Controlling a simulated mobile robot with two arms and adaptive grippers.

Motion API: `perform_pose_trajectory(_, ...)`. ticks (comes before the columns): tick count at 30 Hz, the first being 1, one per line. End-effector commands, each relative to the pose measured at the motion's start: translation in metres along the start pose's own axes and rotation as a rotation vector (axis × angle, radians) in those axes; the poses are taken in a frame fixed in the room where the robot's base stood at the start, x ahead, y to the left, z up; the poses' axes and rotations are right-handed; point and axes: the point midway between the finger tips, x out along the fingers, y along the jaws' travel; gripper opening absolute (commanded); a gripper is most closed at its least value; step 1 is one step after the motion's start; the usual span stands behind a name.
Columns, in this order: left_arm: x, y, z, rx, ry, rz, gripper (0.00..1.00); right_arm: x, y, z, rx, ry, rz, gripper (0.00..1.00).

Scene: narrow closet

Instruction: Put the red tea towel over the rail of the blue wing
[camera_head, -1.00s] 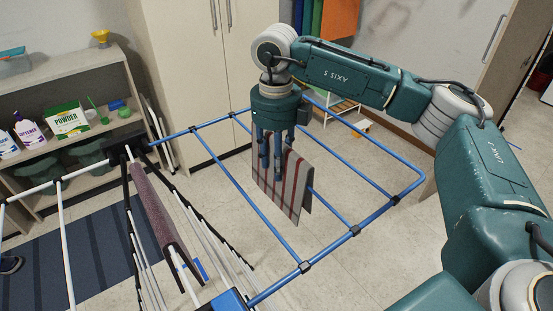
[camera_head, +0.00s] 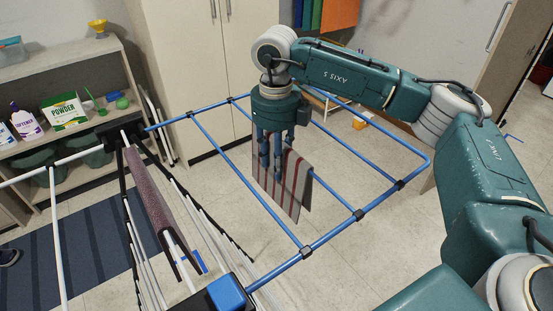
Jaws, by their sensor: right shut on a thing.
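A tea towel (camera_head: 293,190), grey-white with dark red stripes, hangs folded from my right gripper (camera_head: 277,170). The gripper points down, its fingers shut on the towel's upper part. The towel hangs at the middle rail of the blue wing (camera_head: 335,196). It hides part of that rail, and I cannot tell whether it straddles the rail or hangs in front of it. A dull maroon cloth (camera_head: 152,200) is draped over a rail of the rack's central part. My left gripper is not in view.
The rack's white wing (camera_head: 54,215) extends left. A shelf unit (camera_head: 60,70) with detergent packs stands at back left, beside a tall cupboard (camera_head: 180,60). A blue striped mat (camera_head: 85,245) lies on the floor. My right arm spans the right side above the wing.

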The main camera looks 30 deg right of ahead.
Motion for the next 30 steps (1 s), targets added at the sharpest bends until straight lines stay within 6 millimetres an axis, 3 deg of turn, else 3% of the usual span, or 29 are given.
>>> perform_pose_trajectory(6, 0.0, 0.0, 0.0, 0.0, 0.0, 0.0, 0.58, 0.0, 0.0, 0.0, 0.0, -0.001, 0.0, 0.06)
perform_pose_trajectory(7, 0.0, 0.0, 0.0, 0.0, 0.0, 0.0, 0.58, 0.0, 0.0, 0.0, 0.0, -0.001, 0.0, 0.41)
perform_pose_trajectory(9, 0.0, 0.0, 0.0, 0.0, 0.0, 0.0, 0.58, 0.0, 0.0, 0.0, 0.0, -0.001, 0.0, 0.54)
perform_pose_trajectory(10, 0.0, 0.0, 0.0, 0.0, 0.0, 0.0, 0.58, 0.0, 0.0, 0.0, 0.0, -0.001, 0.0, 0.57)
perform_pose_trajectory(20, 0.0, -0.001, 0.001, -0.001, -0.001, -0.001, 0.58, -0.003, 0.0, 0.0, 0.0, -0.001, 0.0, 0.57)
perform_pose_trajectory(25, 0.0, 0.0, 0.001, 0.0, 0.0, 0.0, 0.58, -0.026, 0.001, 0.001, -0.001, -0.004, 0.001, 0.57)
perform_pose_trajectory(30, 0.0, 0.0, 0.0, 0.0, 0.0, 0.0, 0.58, -0.063, 0.001, 0.001, 0.0, -0.004, 0.001, 0.57)
